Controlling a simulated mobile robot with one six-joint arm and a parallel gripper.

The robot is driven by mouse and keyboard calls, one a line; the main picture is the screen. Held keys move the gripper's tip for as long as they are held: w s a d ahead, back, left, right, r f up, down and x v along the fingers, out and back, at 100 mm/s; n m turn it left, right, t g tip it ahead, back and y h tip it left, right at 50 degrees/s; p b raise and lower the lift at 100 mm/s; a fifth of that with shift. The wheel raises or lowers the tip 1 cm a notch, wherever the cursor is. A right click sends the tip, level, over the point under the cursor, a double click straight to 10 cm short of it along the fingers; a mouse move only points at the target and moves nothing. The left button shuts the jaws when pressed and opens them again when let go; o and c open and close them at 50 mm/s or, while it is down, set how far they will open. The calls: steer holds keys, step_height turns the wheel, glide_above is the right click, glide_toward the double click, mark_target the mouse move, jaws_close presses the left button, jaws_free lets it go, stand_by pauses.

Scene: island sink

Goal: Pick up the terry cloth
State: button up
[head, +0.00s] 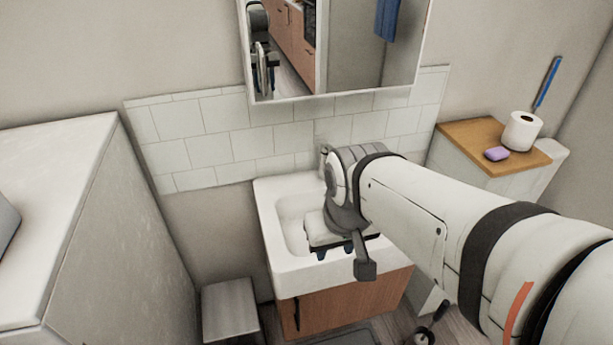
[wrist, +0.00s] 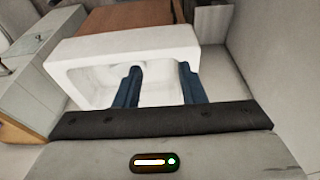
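My gripper (head: 334,252) hangs over the white sink (head: 285,262) in the head view, mostly hidden behind my wrist. In the wrist view my gripper (wrist: 160,67) has its two dark blue fingers apart, with no object clearly seen between them. The sink basin (wrist: 190,35) lies beyond and around the fingertips there. I cannot make out a terry cloth for certain in or on the sink. A blue hanging cloth shows only as a reflection in the mirror (head: 345,85) at the top of the head view.
A cistern with a wooden top (head: 470,130) at the right carries a toilet roll (head: 522,131) and a purple item (head: 497,154). A tall white unit (head: 60,190) stands at the left. A small grey stool or bin (head: 230,305) is beside the wooden sink cabinet (head: 340,303).

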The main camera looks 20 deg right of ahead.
steer(key=shift+o, duration=0.4)
steer(key=shift+s+d+r, duration=0.1)
steer(key=shift+d, duration=0.05)
